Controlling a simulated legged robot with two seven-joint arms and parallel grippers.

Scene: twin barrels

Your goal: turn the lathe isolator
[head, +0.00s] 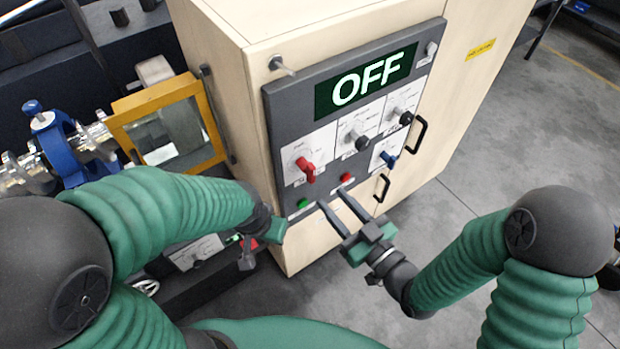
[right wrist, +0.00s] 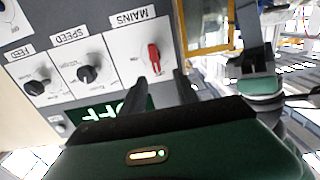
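The isolator is a red rotary knob (head: 306,169) on a white plate at the lower left of the grey control panel (head: 290,118). In the right wrist view the red knob (right wrist: 154,57) sits on a plate marked MAINS, seen upside down. The panel display (head: 366,78) reads OFF. My right gripper (head: 331,195) is open and empty, its two fingers pointing at the panel's lower edge, below and right of the knob in the head view. In the right wrist view the knob shows beyond the gap between the fingers (right wrist: 158,80). My left gripper (head: 248,246) hangs left of the cabinet; its fingers are unclear.
Black SPEED (head: 360,140) and FEED (head: 404,115) knobs, a blue switch (head: 388,159), a green button (head: 303,203) and a red button (head: 347,178) share the panel. Black handles (head: 417,134) jut out at right. A yellow-framed guard (head: 170,127) stands left. Floor at right is clear.

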